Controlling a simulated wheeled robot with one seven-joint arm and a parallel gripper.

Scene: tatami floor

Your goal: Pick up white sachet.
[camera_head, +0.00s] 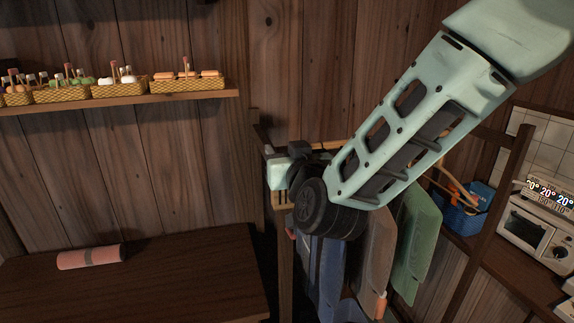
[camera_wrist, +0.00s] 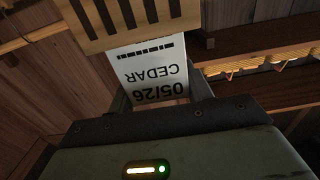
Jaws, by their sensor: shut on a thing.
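The white sachet (camera_wrist: 150,72) shows in the wrist view, with black print reading "CEDAR" and "05/26", upside down in the picture. My gripper (camera_wrist: 160,92) is shut on it, with a finger at each side of the printed face. The sachet's far end meets a light wooden piece with dark slots (camera_wrist: 130,22); I cannot tell whether they are joined. In the head view my gripper (camera_head: 284,172) is beside a wooden rack, and the sachet cannot be made out clearly there.
Garments, including a brown one (camera_head: 375,250) and a green one (camera_head: 416,240), hang below my wrist. A wall shelf (camera_head: 130,99) holds several baskets. A dark bench (camera_head: 190,280) carries a pink roll (camera_head: 90,257). A blue bin (camera_head: 466,215) and toaster oven (camera_head: 535,232) stand right.

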